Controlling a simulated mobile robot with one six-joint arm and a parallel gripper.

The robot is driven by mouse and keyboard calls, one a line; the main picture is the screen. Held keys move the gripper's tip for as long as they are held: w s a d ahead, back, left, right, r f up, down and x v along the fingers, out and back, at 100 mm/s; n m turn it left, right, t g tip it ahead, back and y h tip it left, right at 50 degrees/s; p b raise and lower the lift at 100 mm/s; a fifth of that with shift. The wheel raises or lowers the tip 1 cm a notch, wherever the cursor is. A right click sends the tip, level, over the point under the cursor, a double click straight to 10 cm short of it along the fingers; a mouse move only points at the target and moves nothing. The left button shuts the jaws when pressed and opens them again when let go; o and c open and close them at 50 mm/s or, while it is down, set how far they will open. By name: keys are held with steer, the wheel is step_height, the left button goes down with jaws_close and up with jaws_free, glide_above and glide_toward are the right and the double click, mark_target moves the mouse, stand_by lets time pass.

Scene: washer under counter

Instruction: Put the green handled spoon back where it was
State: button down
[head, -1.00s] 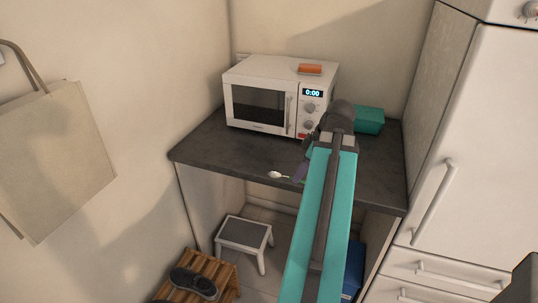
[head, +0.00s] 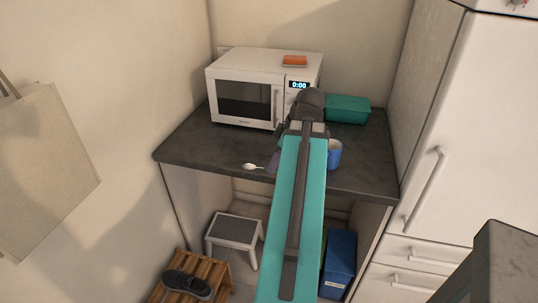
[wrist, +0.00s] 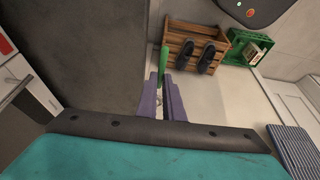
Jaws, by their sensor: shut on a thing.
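My gripper (wrist: 164,100) is shut on the green-handled spoon, whose green part (wrist: 164,58) sticks out past the purple fingers in the wrist view. In the head view the spoon's pale bowl (head: 249,166) juts left from my gripper's purple finger (head: 272,161), over the front edge area of the dark counter (head: 195,147). Whether the spoon touches the counter I cannot tell. My own arm hides part of the gripper and the counter behind it.
A white microwave (head: 245,90) stands on the counter with an orange item (head: 295,60) on top. A blue mug (head: 334,155) and a teal container (head: 347,109) are right of my arm. A stool (head: 235,232) and blue box (head: 339,265) are below. A fridge (head: 460,140) stands right.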

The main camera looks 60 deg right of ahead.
steer(key=shift+d, duration=0.1)
steer(key=shift+w+d+f+p, duration=0.25)
steer(key=shift+w+d+p, duration=0.35)
steer(key=shift+w+d, duration=1.15)
steer(key=shift+w+d+f+p, duration=0.2)
steer(key=shift+w+d+p, duration=0.55)
steer(key=shift+d, duration=1.75)
steer(key=shift+w+d+f+p, duration=0.25)
steer(key=shift+w+d+p, duration=0.25)
steer(key=shift+w+d, duration=1.3)
steer(key=shift+s+d, duration=0.4)
steer(key=shift+w+d, duration=0.15)
steer(key=shift+d, duration=0.05)
steer(key=shift+w+d, duration=0.1)
steer(key=shift+d, duration=0.1)
steer(key=shift+a+f+p, duration=0.1)
steer(key=shift+f+p, duration=0.75)
steer(key=shift+f, duration=0.95)
steer(key=shift+f, duration=0.15)
steer(key=c, duration=1.9)
jaws_free()
